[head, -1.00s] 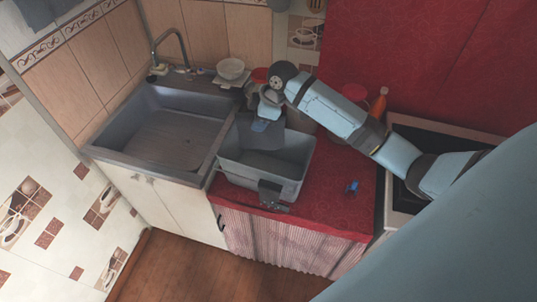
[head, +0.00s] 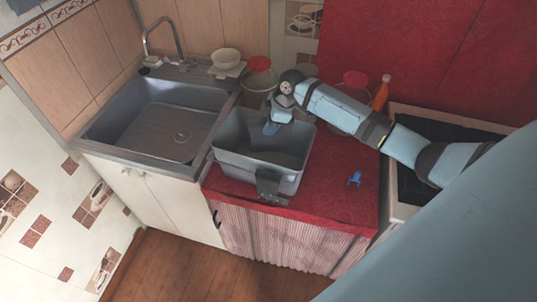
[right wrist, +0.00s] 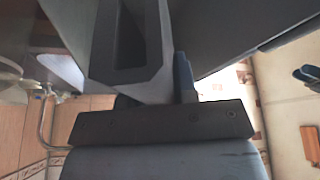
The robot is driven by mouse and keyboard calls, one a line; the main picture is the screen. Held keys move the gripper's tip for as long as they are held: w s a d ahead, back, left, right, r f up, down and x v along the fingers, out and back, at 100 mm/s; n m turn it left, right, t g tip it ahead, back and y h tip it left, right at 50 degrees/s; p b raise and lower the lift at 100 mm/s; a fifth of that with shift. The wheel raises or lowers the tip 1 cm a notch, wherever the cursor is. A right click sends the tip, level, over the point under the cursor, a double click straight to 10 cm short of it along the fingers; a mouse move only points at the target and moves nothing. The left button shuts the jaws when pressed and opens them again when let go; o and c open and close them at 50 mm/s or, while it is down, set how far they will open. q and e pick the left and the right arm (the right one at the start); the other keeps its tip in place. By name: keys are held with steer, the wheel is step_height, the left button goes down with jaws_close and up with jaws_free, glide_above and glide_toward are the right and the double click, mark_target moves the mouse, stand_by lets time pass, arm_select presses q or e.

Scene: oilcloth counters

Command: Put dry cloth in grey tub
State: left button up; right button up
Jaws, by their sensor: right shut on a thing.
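The grey tub (head: 228,163) stands open on the red counter, beside the sink. My right gripper (head: 271,128) reaches down into the far part of the tub, pointing downward. It is shut on the dry cloth, whose dark grey-blue colour is hard to separate from the tub's shaded inside. In the right wrist view, grey surfaces crowd close around the blue fingertip (right wrist: 183,75), and I cannot tell cloth from tub there.
The metal sink (head: 150,130) lies left of the tub. A small blue object (head: 354,178) lies on the counter to the right, before the stove (head: 430,130).

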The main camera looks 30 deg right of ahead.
steer(key=shift+f, duration=0.15)
steer(key=o, duration=1)
steer(key=b+v, duration=0.1)
steer(key=v, duration=1.2)
steer(key=shift+r, duration=0.45)
steer(key=shift+s+f, duration=0.1)
